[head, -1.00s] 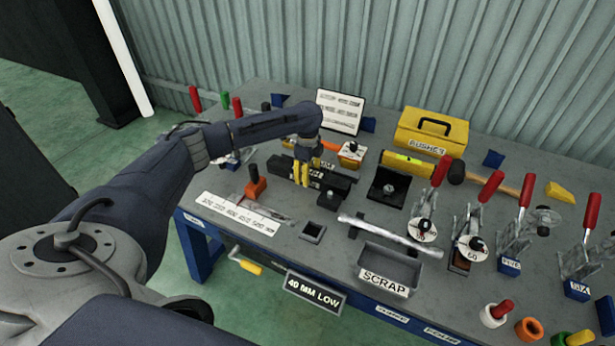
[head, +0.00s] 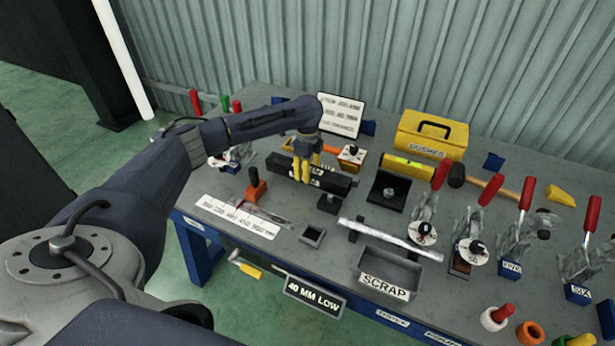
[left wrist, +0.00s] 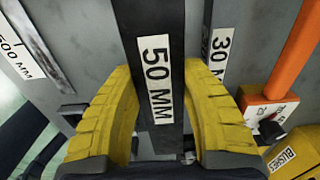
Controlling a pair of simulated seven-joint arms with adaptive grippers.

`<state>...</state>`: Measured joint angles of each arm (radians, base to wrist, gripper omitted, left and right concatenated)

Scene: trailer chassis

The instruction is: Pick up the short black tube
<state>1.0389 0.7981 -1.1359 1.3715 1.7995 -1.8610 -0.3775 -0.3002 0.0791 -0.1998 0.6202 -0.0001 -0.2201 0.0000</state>
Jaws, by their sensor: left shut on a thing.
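My left gripper (head: 306,171) is shut on a black tube (head: 278,164), with its yellow fingers on either side of the tube's middle. In the left wrist view the black tube (left wrist: 155,35) carries a white label reading 50 MM and runs between the two yellow fingers (left wrist: 160,118). A second dark piece with a 30 MM label (left wrist: 220,50) lies beside it on the right, apart from the fingers. In the head view the gripper partly hides the tubes. Whether the held tube is clear of the bench cannot be told for sure. My right gripper is not in view.
An orange-handled tool (head: 327,150) and a sign (head: 340,115) stand behind the tube. A SCRAP tray (head: 402,268) and clamps with red handles stand to the right.

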